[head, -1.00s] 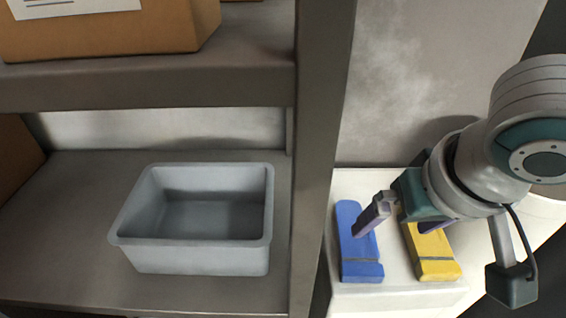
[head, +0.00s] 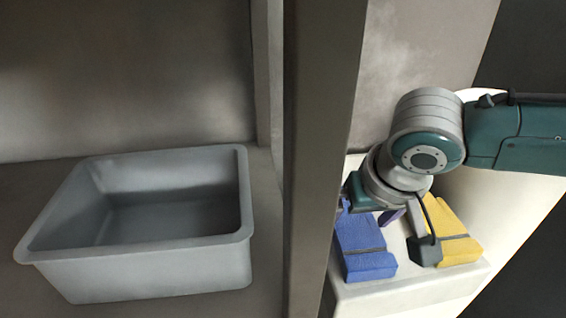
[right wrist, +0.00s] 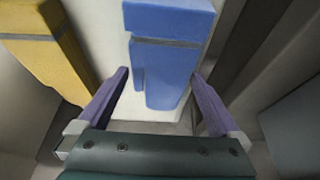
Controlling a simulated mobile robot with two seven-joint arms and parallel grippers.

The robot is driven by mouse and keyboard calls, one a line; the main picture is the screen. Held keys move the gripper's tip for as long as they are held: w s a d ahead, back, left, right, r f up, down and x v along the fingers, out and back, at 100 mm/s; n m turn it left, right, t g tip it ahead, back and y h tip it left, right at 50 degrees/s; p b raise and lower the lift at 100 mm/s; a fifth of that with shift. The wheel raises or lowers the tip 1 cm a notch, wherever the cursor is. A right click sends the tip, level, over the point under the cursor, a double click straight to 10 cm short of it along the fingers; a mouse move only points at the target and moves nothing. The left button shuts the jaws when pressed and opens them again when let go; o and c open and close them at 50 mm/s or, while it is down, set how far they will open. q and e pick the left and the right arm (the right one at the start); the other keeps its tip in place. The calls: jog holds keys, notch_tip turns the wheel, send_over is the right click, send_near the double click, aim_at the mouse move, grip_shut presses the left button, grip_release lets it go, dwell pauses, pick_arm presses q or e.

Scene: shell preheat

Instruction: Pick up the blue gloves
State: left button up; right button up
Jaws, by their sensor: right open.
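The blue gloves (head: 367,252) lie folded with a dark band across them, on the white stand right of the shelf post. They also show in the right wrist view (right wrist: 165,62), partly between the two fingers. My right gripper (head: 370,212) is open above the far part of the blue gloves. In the right wrist view its purple fingers (right wrist: 160,76) are on either side of the gloves' narrower end, with nothing held. I cannot tell how high the fingertips are above the stand. My left gripper is out of view.
Yellow gloves (head: 458,243) lie right of the blue ones on the white stand (head: 400,292). The shelf post (head: 325,150) stands close on the left. An empty grey bin (head: 150,272) sits on the shelf beyond it.

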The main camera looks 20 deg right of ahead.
jog(key=shift+w+f, duration=0.15)
jog(key=shift+f, duration=0.2)
jog(key=shift+c, duration=0.4)
jog(key=shift+r, duration=0.1)
jog(key=c, duration=1.2)
jog(key=shift+o, duration=0.2)
jog(key=shift+r, duration=0.1)
